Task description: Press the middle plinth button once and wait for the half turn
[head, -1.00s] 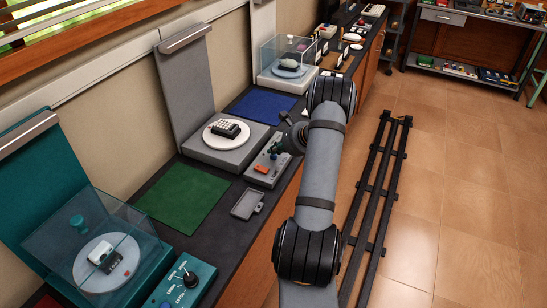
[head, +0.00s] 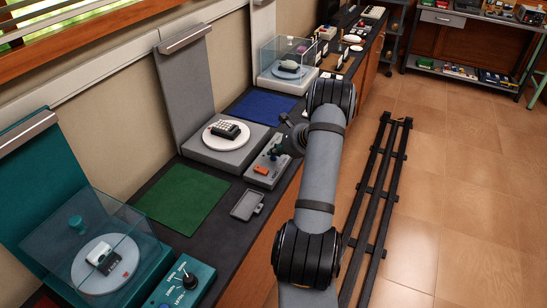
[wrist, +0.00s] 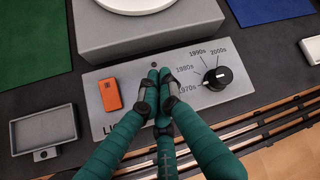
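The middle plinth (head: 215,150) is grey with a white turntable (head: 209,137). A dark device with light keys (head: 227,130) lies on it. The plinth's grey control panel (wrist: 240,82) has an orange rectangular button or switch (wrist: 110,94) at left, with a label starting "LI" below it. A black decade knob (wrist: 217,78) is at right. My gripper (wrist: 158,82) has its teal fingers together, with nothing seen between them. It is over the panel between the orange piece and the knob, hiding what is beneath. Contact cannot be told.
A grey tray (wrist: 45,130) lies left of the panel. Green (head: 183,199) and blue (head: 263,104) mats flank the plinth. A teal plinth with a clear cover (head: 90,235) and its knob panel (head: 180,287) stand nearest. Dark rails (head: 377,190) run along the floor.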

